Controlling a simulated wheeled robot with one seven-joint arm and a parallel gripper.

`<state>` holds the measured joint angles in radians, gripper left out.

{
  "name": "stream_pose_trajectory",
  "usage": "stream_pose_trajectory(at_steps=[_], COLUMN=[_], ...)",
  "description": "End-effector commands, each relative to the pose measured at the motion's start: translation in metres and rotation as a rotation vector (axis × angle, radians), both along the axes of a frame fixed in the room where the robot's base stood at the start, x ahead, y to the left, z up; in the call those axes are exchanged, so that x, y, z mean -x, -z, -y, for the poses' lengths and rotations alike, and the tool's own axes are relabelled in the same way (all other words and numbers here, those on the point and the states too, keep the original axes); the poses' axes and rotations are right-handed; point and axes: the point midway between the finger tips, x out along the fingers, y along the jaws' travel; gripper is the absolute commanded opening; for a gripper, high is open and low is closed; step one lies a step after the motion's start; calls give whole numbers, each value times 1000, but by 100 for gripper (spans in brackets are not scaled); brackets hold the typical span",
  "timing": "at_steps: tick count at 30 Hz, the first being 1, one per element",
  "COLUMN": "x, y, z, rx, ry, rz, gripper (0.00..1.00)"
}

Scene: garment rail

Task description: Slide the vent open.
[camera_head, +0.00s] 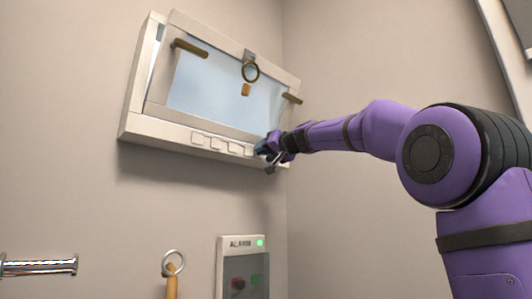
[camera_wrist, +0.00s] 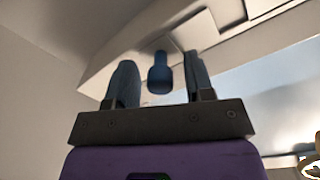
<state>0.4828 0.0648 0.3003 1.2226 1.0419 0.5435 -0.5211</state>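A white framed window unit with a tilted pane hangs on the wall in the head view. Its thick lower ledge (camera_head: 155,130) carries a row of pale rectangular plates (camera_head: 216,143), which I take to be the vent. A blue knob (camera_wrist: 160,75) shows at the ledge in the wrist view, between my two fingers with a gap on each side. My gripper (camera_wrist: 160,82) is open; how deep the knob sits between the fingers is unclear. In the head view my gripper (camera_head: 268,153) is at the ledge's right end and mostly hides the knob.
The right wall is close.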

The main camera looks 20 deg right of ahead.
Motion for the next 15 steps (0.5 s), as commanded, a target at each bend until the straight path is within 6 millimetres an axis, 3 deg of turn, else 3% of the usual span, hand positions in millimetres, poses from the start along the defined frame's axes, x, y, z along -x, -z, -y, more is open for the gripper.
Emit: stream_pose_trajectory(at_steps=[1, 6, 11, 15], x=[0, 0, -1, -6], y=[0, 0, 0, 0], z=[0, 0, 2, 18], rx=[0, 0, -1, -1], ry=[0, 0, 1, 4], rz=[0, 0, -1, 0], gripper=[37, 0, 0, 0])
